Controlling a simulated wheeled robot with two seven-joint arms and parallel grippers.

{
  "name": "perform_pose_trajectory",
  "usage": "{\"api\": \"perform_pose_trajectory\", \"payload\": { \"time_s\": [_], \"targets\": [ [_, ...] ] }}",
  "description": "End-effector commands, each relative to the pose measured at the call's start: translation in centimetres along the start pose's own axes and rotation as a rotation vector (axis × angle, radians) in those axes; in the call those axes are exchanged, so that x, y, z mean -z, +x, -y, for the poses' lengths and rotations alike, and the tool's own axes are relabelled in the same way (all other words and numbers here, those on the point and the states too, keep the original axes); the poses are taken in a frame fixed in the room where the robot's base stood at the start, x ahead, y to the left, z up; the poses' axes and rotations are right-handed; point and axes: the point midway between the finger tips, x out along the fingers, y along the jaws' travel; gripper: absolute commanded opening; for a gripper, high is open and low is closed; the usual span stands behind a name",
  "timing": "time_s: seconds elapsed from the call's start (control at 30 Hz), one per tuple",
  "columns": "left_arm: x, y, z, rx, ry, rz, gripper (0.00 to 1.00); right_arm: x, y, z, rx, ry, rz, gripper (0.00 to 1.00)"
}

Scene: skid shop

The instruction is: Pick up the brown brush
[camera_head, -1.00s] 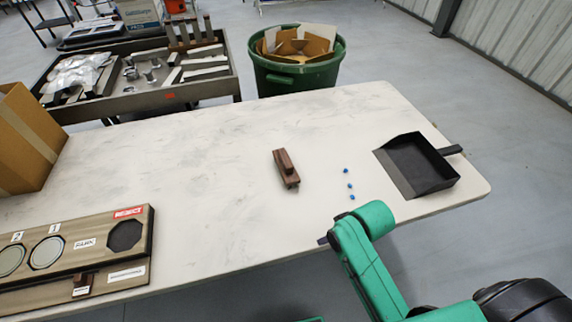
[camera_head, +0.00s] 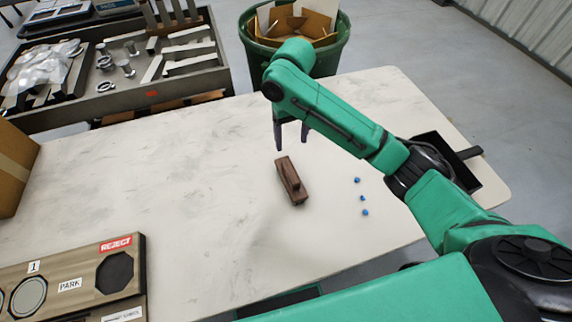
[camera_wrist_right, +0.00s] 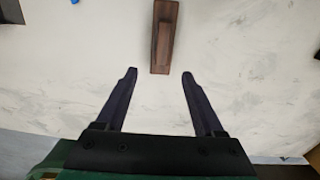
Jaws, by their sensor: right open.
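The brown brush (camera_head: 291,181) lies on the white table (camera_head: 215,180), near its middle. My right gripper (camera_head: 291,145) is above the table just beyond the brush, pointing down, open and empty. In the right wrist view the brush (camera_wrist_right: 165,38) lies ahead of the two fingertips (camera_wrist_right: 160,72), roughly in line with the gap between them, and apart from them. The brush's near end is cut off at the top of that view. My left gripper does not show.
Several small blue pieces (camera_head: 361,197) lie right of the brush. A black dustpan (camera_head: 489,184) is partly hidden behind my right arm. A wooden board (camera_head: 75,277) marked REJECT and PARK is at lower left. A green bin (camera_head: 336,55) and a metal tray (camera_head: 150,93) stand beyond the table.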

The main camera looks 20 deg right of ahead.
Motion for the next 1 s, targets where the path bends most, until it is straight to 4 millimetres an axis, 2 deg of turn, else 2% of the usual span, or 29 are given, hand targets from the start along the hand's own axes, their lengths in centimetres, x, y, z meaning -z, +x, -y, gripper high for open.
{"api": "perform_pose_trajectory", "payload": {
  "time_s": [0.17,0.3,0.4,0.47,0.6,0.7,0.93,0.97,1.0],
  "targets": [
    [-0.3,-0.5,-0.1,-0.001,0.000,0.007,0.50,-0.2,3.9,-0.1,-0.002,0.002,0.008,0.70],
    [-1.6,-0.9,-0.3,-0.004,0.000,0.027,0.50,-0.1,7.3,0.0,-0.001,0.000,0.005,0.70],
    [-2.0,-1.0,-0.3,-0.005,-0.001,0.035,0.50,-0.1,8.7,0.0,0.000,0.000,0.002,0.70],
    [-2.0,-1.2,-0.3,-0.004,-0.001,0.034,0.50,-0.1,9.3,0.1,0.000,-0.001,0.002,0.70],
    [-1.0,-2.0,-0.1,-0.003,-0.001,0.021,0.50,-0.3,11.9,0.3,0.000,-0.001,0.003,0.70],
    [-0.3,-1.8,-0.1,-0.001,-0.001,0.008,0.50,-0.2,13.7,0.3,0.000,-0.002,0.001,0.70],
    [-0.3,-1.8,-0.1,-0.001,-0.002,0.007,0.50,-0.2,14.2,0.3,0.001,-0.003,-0.002,0.70],
    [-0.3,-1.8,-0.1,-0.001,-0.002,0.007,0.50,-0.2,14.2,0.3,0.001,-0.003,-0.002,0.62],
    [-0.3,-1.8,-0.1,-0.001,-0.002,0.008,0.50,-0.2,14.2,0.3,0.001,-0.003,-0.002,0.47]
  ]
}}
